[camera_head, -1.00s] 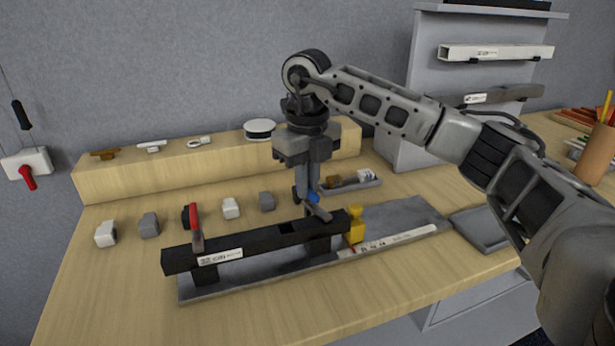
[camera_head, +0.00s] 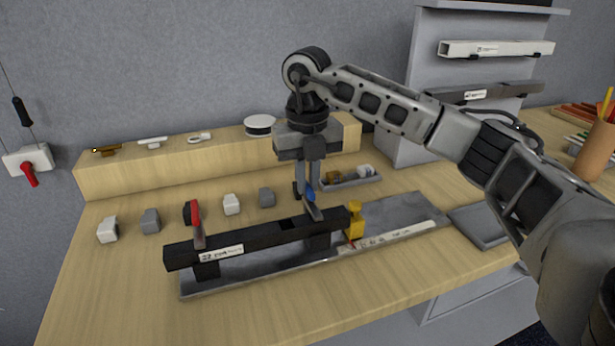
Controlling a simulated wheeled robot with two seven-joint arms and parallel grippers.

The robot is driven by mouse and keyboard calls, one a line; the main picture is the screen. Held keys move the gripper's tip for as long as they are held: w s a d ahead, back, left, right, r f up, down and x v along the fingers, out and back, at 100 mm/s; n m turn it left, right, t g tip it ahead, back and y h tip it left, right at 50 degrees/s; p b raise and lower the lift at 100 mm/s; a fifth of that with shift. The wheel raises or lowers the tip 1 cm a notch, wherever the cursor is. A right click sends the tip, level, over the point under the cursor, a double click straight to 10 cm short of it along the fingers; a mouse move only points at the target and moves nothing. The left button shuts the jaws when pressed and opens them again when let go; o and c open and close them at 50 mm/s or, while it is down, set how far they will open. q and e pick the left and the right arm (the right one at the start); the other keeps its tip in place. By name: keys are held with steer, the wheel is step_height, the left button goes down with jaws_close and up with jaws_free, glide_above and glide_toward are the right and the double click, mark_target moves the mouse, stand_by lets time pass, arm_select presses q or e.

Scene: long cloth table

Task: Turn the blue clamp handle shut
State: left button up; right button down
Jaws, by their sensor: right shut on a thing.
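The blue clamp handle (camera_head: 310,194) stands at the back of the black bar (camera_head: 265,240), right of the bar's middle. It is small and partly hidden by my fingers. A grey clamp arm (camera_head: 314,211) reaches from it over the bar. My right gripper (camera_head: 306,188) points straight down from above and is shut on the blue handle. The bar lies over a grey base plate (camera_head: 240,283). A red-handled clamp (camera_head: 195,217) stands at the bar's left part. My left gripper does not show.
A yellow stop (camera_head: 355,220) stands at the bar's right end. Several small grey and white blocks, such as this white one (camera_head: 232,204), stand behind the bar. A small tray (camera_head: 350,182) lies behind my gripper. The table front is clear.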

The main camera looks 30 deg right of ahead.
mark_target(308, 185)
steer(key=shift+r, duration=0.1)
steer(key=c, duration=1.5)
jaws_free()
arm_select(q)
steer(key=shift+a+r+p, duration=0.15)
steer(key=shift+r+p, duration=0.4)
steer(key=shift+p, duration=0.65)
arm_select(e)
step_height(308, 185, up, 16)
steer(key=shift+f, duration=0.1)
